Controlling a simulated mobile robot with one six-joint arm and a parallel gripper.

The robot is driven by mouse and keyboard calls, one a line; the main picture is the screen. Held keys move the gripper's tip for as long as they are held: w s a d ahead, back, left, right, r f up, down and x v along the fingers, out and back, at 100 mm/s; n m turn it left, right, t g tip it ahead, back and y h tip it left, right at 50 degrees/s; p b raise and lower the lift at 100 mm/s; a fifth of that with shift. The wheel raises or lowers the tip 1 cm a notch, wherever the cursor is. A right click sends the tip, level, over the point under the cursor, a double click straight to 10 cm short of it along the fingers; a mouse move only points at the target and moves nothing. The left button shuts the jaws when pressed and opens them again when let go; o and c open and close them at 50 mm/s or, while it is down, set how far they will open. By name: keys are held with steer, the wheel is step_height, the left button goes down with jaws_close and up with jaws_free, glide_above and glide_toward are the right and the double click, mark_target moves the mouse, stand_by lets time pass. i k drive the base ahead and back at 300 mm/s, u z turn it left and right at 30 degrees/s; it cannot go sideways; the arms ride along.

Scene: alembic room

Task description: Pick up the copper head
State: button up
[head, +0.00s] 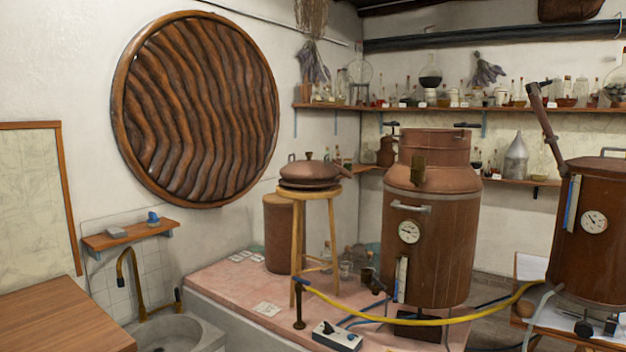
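What looks like the copper head (312,171) is a low, rounded copper piece with a knob on top and a short spout pointing right. My gripper is not in view.
The stool stands on a pink tiled ledge (222,283). A copper still (435,240) stands close to its right, another (595,240) farther right. A sink (172,332) and wooden counter (60,315) are left.

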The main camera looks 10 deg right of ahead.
mark_target(309, 175)
steer(key=k, duration=0.35)
steer(key=i, duration=1.6)
steer(key=u, duration=0.7)
steer(key=i, duration=0.6)
steer(key=u, duration=0.95)
steer(key=i, duration=0.6)
steer(key=u, duration=0.4)
